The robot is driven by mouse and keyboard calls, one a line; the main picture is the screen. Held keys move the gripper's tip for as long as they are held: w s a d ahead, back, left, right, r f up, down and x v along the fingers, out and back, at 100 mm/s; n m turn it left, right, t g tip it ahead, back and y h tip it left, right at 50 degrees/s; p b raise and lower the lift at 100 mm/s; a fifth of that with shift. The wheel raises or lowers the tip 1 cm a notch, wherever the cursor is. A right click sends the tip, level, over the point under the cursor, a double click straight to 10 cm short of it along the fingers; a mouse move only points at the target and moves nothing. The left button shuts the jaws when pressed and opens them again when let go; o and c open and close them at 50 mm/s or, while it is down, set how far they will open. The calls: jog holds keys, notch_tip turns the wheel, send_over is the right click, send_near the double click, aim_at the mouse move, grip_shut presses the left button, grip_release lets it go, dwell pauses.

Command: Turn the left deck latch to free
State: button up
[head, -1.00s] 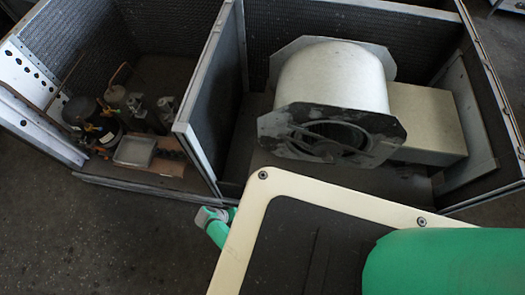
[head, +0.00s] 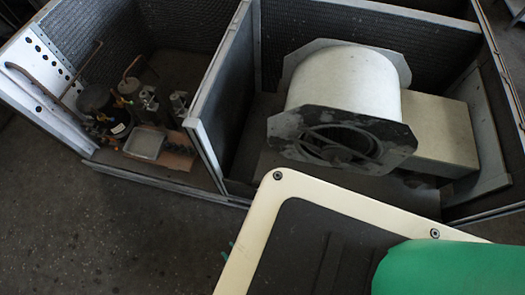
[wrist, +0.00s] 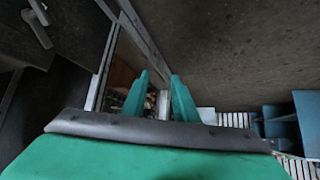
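The blower housing (head: 205,105) is an open metal cabinet with a divider. A pale blower drum (head: 345,85) with dark end plates sits in its right bay. I cannot make out the left deck latch for certain in either view. A small grey handle-like piece (wrist: 38,28) shows at the upper left of the wrist view; I cannot tell if it is a latch. My gripper (wrist: 157,78) shows two green fingers spread apart, with nothing held between them. Pale frame edges show beyond the fingers.
The left bay holds a dark compressor (head: 95,99), copper pipes and a light tray (head: 144,143). A beige box (head: 435,130) adjoins the drum. Bare dark floor (head: 110,235) lies in front of the housing. Blue objects (wrist: 278,122) stand at the right of the wrist view.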

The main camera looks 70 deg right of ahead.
notch_tip(320, 180, up, 13)
jog(key=m+t, duration=0.3)
jog(key=s+d+f+m+g, duration=0.2)
jog(key=d+f+m+g, duration=0.2)
jog(key=d+f+m, duration=0.4)
jog(key=s+d+f+m+g, duration=0.2)
jog(key=d+f+m+g, duration=0.1)
jog(key=d+f+m, duration=0.55)
jog(key=s+d+m+y, duration=0.3)
jog(key=s+d+m, duration=0.2)
jog(key=d+m, duration=0.6)
jog(key=x, duration=1)
jog(key=shift+w+a+f, duration=0.1)
jog(key=shift+a, duration=0.15)
grip_shut()
